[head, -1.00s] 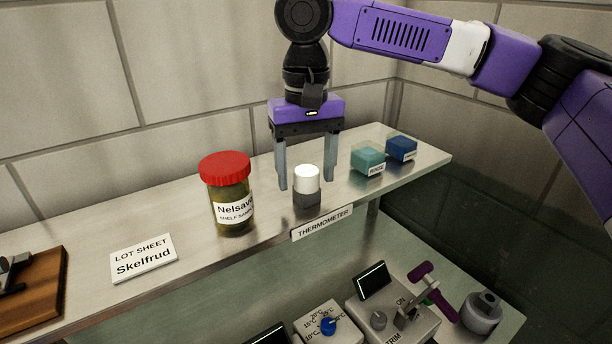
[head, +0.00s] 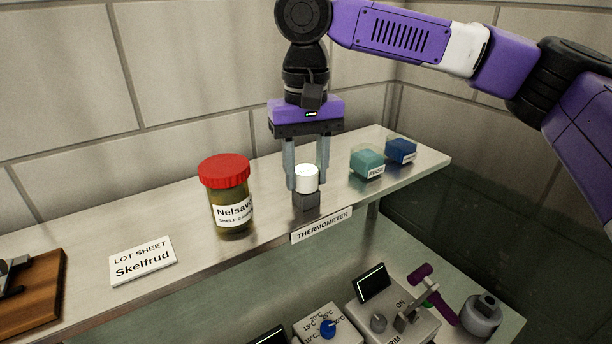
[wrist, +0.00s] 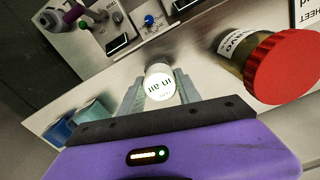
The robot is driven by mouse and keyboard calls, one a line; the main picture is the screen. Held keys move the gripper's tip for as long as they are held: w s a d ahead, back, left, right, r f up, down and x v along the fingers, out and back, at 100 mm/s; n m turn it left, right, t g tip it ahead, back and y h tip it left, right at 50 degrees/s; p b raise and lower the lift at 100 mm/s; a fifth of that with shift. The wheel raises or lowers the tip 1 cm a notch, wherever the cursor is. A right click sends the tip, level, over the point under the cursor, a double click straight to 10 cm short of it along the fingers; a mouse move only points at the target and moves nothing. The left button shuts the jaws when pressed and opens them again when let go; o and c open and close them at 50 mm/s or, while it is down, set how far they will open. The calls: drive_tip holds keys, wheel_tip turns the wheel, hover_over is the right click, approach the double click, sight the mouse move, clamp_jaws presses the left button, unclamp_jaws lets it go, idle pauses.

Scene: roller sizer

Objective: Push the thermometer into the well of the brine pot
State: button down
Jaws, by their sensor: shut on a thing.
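The thermometer (head: 307,179) has a white round head. It stands upright at a small grey block (head: 306,202) near the shelf's front edge, above a THERMOMETER label. My gripper (head: 307,186) points down and is shut on the white head, one finger on each side. In the wrist view the head (wrist: 160,84) shows the words "in air" between the fingers. Its stem is hidden. A grey round pot (head: 481,317) stands on the lower level at the right; I cannot tell whether it is the brine pot or see a well in it.
A red-lidded jar (head: 227,195) stands just left of my gripper. A teal box (head: 367,163) and a blue box (head: 401,150) sit to the right on the shelf (head: 190,265).

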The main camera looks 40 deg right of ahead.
sight(306, 170)
wheel_tip(306, 170, up, 19)
drive_tip(key=shift+r+b, duration=0.2)
drive_tip(key=shift+b, duration=0.15)
idle(0.3)
